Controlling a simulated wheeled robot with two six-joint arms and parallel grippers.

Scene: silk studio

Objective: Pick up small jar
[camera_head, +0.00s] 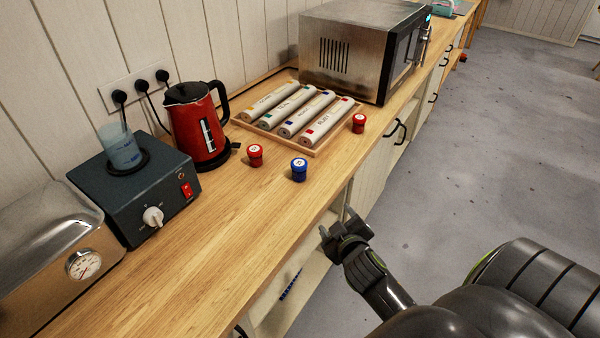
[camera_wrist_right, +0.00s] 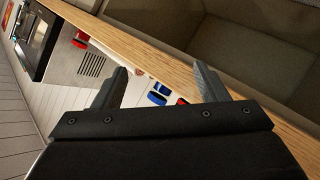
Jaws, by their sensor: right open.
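Three small jars stand upright on the wooden counter (camera_head: 215,230) in the head view: a blue jar (camera_head: 299,170) near the front edge, a red jar (camera_head: 255,156) to its left, and another red jar (camera_head: 358,123) farther back. My right gripper (camera_head: 340,232) is open and empty, beyond the counter's front edge and apart from the jars. In the right wrist view its two fingers (camera_wrist_right: 161,78) are spread, with the blue jar (camera_wrist_right: 158,96) visible between them. My left gripper is not in view.
A tray (camera_head: 314,150) of labelled rolls lies behind the jars. A red kettle (camera_head: 196,120), a dark device with a beaker (camera_head: 140,195) and a steel box with a dial (camera_head: 50,250) stand left. A microwave (camera_head: 345,50) stands at the back. The front counter is clear.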

